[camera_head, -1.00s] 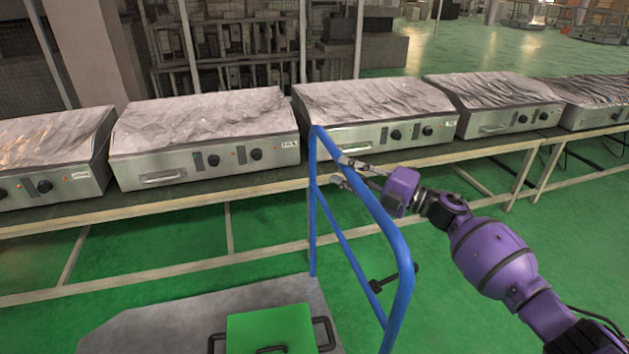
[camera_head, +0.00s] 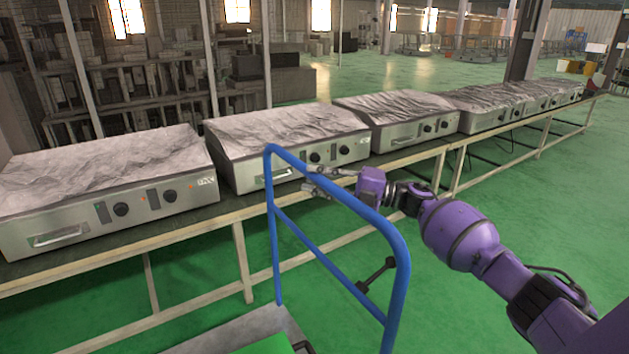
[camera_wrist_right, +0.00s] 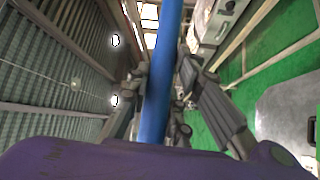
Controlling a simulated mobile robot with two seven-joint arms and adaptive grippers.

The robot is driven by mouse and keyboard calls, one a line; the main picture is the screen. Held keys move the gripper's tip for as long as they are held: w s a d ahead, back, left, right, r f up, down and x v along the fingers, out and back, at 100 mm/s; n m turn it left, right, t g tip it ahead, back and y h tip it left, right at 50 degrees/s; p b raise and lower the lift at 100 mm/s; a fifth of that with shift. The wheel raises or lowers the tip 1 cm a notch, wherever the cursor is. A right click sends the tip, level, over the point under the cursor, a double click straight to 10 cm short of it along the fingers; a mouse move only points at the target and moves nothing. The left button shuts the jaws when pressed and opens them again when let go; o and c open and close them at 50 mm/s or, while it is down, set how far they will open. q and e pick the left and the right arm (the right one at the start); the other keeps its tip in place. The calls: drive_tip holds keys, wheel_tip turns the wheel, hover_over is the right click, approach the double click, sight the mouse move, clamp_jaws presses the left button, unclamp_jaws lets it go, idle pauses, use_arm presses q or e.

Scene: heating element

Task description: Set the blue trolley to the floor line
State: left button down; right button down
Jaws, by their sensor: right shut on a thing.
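The blue trolley shows its tubular handle frame (camera_head: 396,262) in the centre of the head view, with a grey deck (camera_head: 262,326) at the bottom edge. My right gripper (camera_head: 312,183) is at the upper rail of the handle and is shut on it. In the right wrist view the blue tube (camera_wrist_right: 163,85) runs between the two fingers. A green case (camera_head: 270,345) lies on the deck, mostly cut off by the frame. The floor line does not show clearly. My left gripper is not in view.
A long bench (camera_head: 185,233) with several steel heating units (camera_head: 290,150) stands behind the trolley and runs off to the far right. Shelving with boxes (camera_head: 140,88) is at the back left. Green floor (camera_head: 520,210) is open on the right.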

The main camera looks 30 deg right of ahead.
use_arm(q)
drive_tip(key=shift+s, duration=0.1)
use_arm(e)
drive_tip(key=shift+r, duration=0.2)
drive_tip(key=c, duration=1.7)
unclamp_jaws()
drive_tip(key=shift+c, duration=0.2)
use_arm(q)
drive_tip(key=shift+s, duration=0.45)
use_arm(e)
drive_tip(key=shift+o, duration=0.9)
drive_tip(key=shift+f, duration=0.15)
drive_tip(key=shift+d, duration=0.1)
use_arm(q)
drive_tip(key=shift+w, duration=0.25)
use_arm(e)
drive_tip(key=v, duration=1.1)
drive_tip(key=shift+s+d, duration=0.3)
